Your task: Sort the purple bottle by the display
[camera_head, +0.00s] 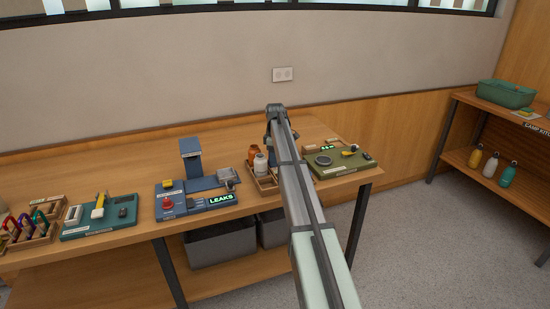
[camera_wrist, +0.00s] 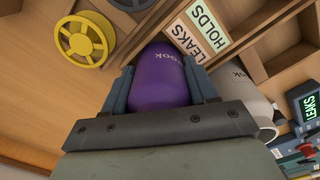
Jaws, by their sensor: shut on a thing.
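The purple bottle (camera_wrist: 160,78) is between the two fingers of my gripper (camera_wrist: 165,88) in the wrist view, and the gripper is shut on it. In the wrist view, the bottle is beside a wooden divided tray with HOLDS (camera_wrist: 208,25) and LEAKS (camera_wrist: 186,37) labels. The display (camera_wrist: 309,107) reads LEAKS in green at the right of the wrist view. It also shows in the head view (camera_head: 221,199) on the blue test station. In the head view my arm hides the gripper and the purple bottle.
A white bottle (camera_wrist: 236,82) lies beside the gripper in the wrist view. A green board (camera_head: 345,169) sits right of my arm.

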